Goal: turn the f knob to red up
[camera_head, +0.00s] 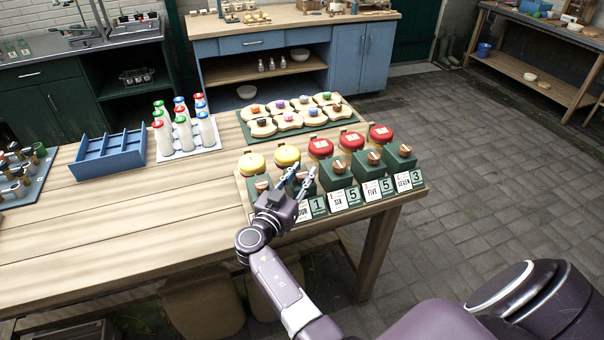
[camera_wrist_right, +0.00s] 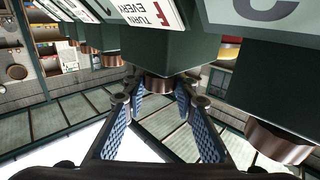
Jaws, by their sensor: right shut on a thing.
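A wooden rack (camera_head: 424,190) at the table's right end carries a row of green boxes with copper-coloured knobs, behind number cards. Jars with yellow lids (camera_head: 287,156) and red lids (camera_head: 320,147) stand behind them. My right gripper (camera_head: 302,178) is at the second box from the left, by a card ending in "OUR" and a "1". In the right wrist view its fingertips (camera_wrist_right: 158,94) are closed around a copper knob (camera_wrist_right: 156,82) on a green box. The gripper hides much of this knob in the head view; which way its marking points is not visible. My left gripper is out of view.
Neighbouring knobs (camera_wrist_right: 278,143) sit close on either side. A green board of bread slices (camera_head: 290,118), a tray of capped bottles (camera_head: 188,148) and a blue crate (camera_head: 108,152) stand on the table. The table's left front is clear.

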